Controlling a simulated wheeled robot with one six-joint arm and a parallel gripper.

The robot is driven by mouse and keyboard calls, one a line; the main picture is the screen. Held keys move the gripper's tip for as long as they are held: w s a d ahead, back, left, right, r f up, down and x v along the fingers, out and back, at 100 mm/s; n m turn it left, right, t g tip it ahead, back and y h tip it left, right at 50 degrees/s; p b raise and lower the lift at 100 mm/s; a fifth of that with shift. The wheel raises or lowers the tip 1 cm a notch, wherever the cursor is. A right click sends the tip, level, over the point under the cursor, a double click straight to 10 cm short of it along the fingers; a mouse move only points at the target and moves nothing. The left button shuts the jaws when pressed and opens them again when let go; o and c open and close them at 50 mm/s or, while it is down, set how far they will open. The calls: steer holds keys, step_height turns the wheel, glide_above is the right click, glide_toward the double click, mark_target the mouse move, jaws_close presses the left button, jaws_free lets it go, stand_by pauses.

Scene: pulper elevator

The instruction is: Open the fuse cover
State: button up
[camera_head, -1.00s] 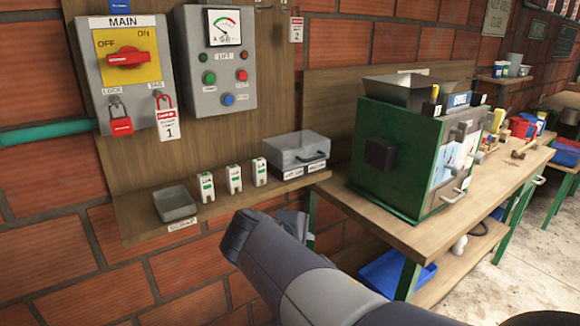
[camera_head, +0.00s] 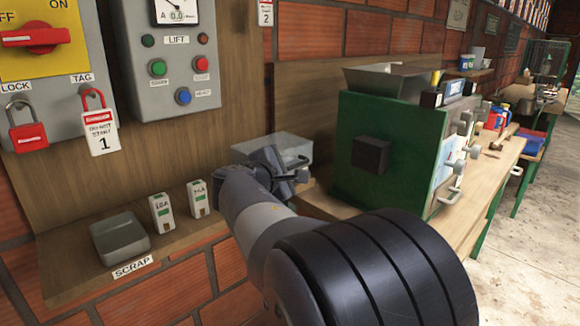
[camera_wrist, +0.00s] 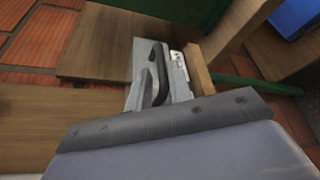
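The fuse cover (camera_head: 290,147) is a clear, greyish box lid on the right end of the wall shelf. It looks closed. Its dark handle (camera_wrist: 155,73) shows in the wrist view on the front of the cover, just beyond my gripper. My gripper (camera_head: 287,177) is at the front of the cover, near the handle, and hides much of its lower front. Whether it touches the handle I cannot tell. The fingertips are small and dark in the head view and not clear in the wrist view, so their opening is unclear.
Two white fuses (camera_head: 161,212) and a grey scrap tray (camera_head: 120,238) stand on the shelf left of my arm. The lift panel (camera_head: 172,70) and red padlock (camera_head: 27,128) are above. A green machine (camera_head: 385,150) stands on the bench close to the right.

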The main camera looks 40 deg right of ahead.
mark_target(294, 166)
steer(key=shift+x, duration=1.7)
jaws_close()
